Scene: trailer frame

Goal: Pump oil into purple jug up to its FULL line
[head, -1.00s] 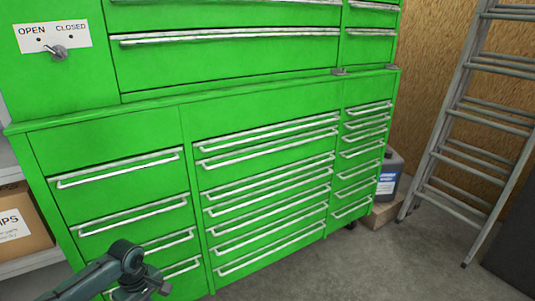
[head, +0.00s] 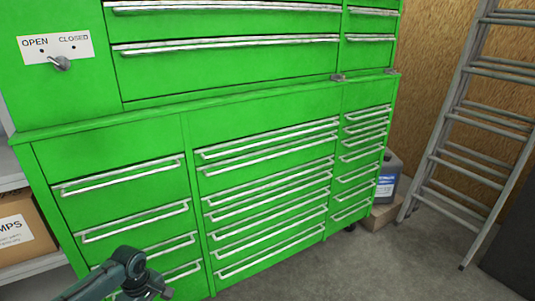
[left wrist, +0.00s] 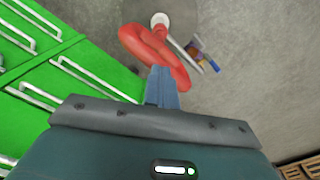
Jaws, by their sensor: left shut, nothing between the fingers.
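My left gripper (left wrist: 162,88) is shut and empty in the left wrist view, its fingertips close to a red, curved object (left wrist: 155,45) with a white round part (left wrist: 160,20) at its top. I cannot tell whether the fingers touch it, or whether it is part of the oil pump. In the head view only my left arm shows at the bottom left. A dark jug (head: 390,165) with a blue and white label stands beside the cabinet. I see no clearly purple jug and no FULL line. My right gripper is out of view.
A large green drawer cabinet (head: 90,158) fills the head view, with an OPEN/CLOSED switch (head: 60,63) at the upper left. A ladder (head: 440,150) leans at the right. A cardboard box (head: 25,235) sits on a left shelf. Bare concrete floor (head: 380,265) lies at the lower right.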

